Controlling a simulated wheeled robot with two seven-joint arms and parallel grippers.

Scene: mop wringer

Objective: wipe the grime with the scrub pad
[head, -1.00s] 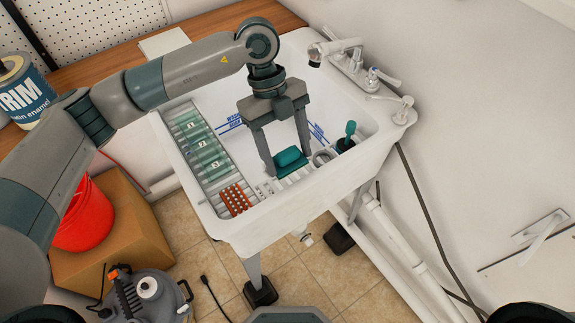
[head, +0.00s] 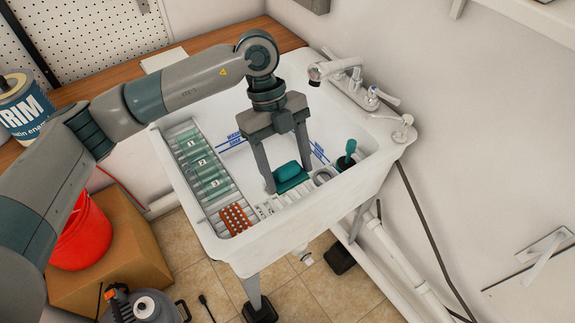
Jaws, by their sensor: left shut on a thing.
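My left gripper (head: 287,168) reaches down into the white utility sink (head: 345,190), its two fingers spread on either side of a teal scrub pad (head: 288,172). It is shut on the pad. The pad is near the front of the sink, over a light ribbed strip along the front edge; whether it touches the strip I cannot tell. I cannot make out any grime in this view. My right gripper is not in view.
A rack with green numbered slots (head: 203,165) and an orange-brown studded block (head: 235,219) line the sink's left side. A teal-handled tool (head: 347,155) and a grey ring (head: 325,176) stand right of the pad. The faucet (head: 335,68) is at the back right.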

